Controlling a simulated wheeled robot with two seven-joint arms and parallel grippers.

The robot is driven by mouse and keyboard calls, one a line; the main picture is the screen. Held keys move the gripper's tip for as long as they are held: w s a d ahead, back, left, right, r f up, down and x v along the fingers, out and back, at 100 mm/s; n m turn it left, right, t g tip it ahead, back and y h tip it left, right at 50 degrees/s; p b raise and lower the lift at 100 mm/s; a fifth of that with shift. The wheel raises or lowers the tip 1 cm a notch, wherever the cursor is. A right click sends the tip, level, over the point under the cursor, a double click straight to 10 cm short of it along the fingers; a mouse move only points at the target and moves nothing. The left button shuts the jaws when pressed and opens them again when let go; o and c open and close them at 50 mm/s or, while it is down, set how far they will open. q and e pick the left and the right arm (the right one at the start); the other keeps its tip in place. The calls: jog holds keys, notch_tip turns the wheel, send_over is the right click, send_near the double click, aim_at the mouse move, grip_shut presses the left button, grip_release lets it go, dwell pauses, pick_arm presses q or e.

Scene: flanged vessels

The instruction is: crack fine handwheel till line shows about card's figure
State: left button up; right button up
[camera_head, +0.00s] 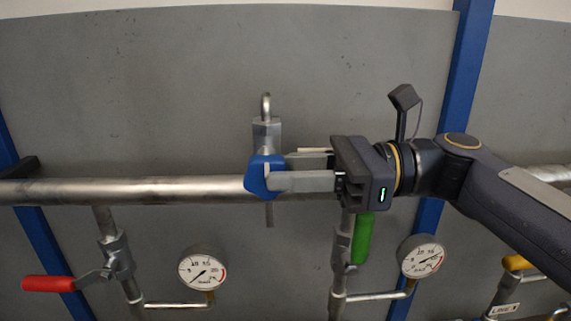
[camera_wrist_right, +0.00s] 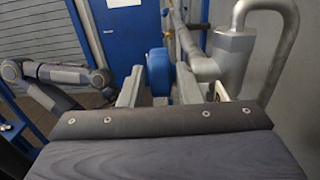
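The blue handwheel (camera_head: 259,174) sits on a small metal valve (camera_head: 266,132) on the horizontal pipe. My right gripper (camera_head: 279,169) reaches it from the right, with one finger on each side. The wheel also shows between both fingers in the right wrist view (camera_wrist_right: 158,72). The fingers are very near its faces, and I cannot tell whether they press on it. The left round gauge (camera_head: 202,271) and the right round gauge (camera_head: 422,257) hang below the pipe; their exact readings are too small to tell. I see no readable figure card. My left gripper is not in view.
A red lever (camera_head: 48,284) is at lower left, a green lever (camera_head: 362,238) below my right gripper, and a yellow lever (camera_head: 517,263) at right. Blue posts and a grey panel (camera_head: 190,90) stand behind the pipe.

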aim_at(269, 155)
jog(key=shift+a, duration=0.3)
grip_shut()
jog(key=shift+r+h+p, duration=0.3)
jog(key=shift+p, duration=0.5)
jog(key=h+p, duration=0.1)
jog(key=p, duration=0.2)
jog(key=shift+r+h, duration=0.3)
jog(key=shift+h, duration=0.1)
jog(key=shift+a+h+p, duration=0.1)
jog(key=shift+h+p, duration=0.4)
jog(key=shift+a+h, duration=0.15)
jog(key=shift+h, duration=0.65)
jog(key=h, duration=0.3)
jog(key=shift+a+r+h, duration=0.25)
jog(key=shift+a+h, duration=0.1)
jog(key=shift+h, duration=0.05)
jog(key=h, duration=0.2)
jog(key=a+h, duration=0.1)
jog(key=h, duration=0.2)
jog(key=shift+r+h, duration=0.1)
jog(key=shift+h, duration=0.2)
